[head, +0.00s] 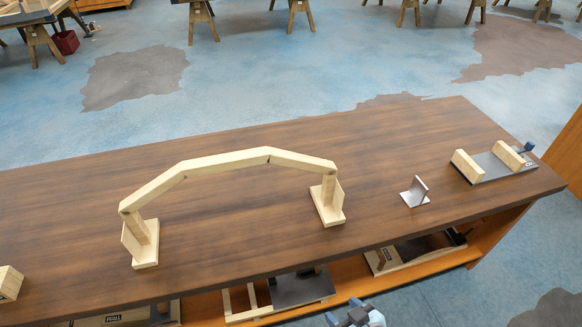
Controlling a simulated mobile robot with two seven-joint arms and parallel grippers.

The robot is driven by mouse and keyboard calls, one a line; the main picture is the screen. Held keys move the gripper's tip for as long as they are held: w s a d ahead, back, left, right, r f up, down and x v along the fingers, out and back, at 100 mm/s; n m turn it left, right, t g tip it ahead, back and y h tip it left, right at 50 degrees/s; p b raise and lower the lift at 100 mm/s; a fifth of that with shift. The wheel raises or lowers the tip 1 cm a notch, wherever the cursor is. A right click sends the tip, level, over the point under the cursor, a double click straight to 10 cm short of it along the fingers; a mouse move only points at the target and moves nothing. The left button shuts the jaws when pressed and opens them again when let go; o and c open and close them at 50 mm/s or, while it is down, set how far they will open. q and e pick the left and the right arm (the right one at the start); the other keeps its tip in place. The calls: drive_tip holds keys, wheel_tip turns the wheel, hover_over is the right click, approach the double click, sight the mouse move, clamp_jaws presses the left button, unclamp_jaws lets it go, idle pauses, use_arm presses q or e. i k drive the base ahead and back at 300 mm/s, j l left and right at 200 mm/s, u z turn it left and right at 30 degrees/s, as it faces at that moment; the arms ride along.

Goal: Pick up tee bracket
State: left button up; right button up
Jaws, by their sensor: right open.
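A small grey metal bracket (415,192), which looks like the tee bracket, rests on the wooden tabletop (400,140) towards its right side. Its flat base lies on the wood and one plate stands upright. My right gripper (349,314) shows at the bottom edge of the head view, in front of the bench and below the tabletop's front edge. It is open and empty, well apart from the bracket. Only its tip shows. My left gripper is not in view.
A pale wooden arch frame (225,163) stands left of the bracket on two feet. A clamp fixture (490,165) with wooden blocks sits to the right. A wooden block (8,283) is at far left. The lower shelf (345,297) holds several fixtures.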

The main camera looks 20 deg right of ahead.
sight(416, 196)
drive_tip(key=z, duration=1.45)
